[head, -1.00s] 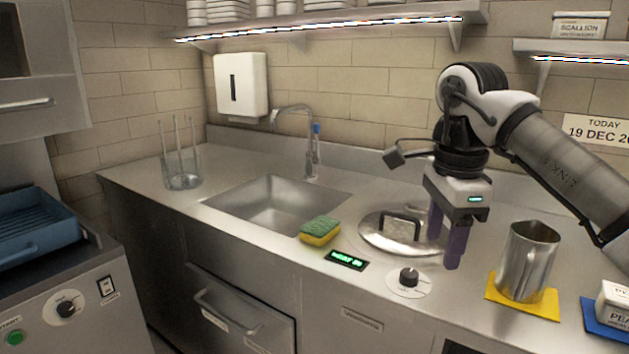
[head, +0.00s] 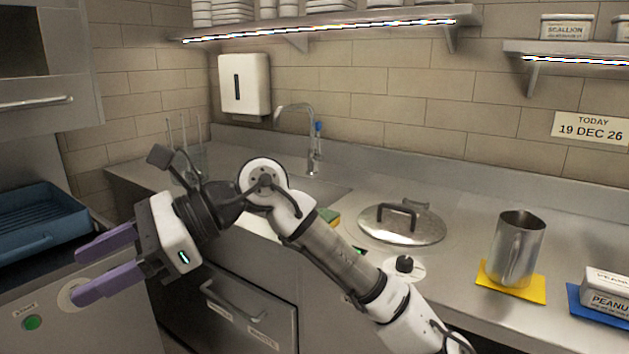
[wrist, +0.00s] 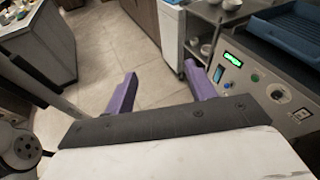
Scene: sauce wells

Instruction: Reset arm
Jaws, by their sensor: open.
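My gripper (head: 108,262) is at the left of the head view, in front of the counter and beside the machine with the blue tray. Its two purple fingers point left and stand apart with nothing between them. In the wrist view my gripper (wrist: 160,92) is also open and empty, with the tiled floor beyond the fingers. My arm reaches across the front of the counter from the lower right and hides part of the sink and sponge.
A round lid (head: 402,226) lies on the counter by a black knob (head: 404,264). A metal jug (head: 517,250) stands on a yellow mat (head: 532,291) at right. A blue tray (head: 35,232) sits on the machine at left. Open floor (wrist: 150,65) shows in the wrist view.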

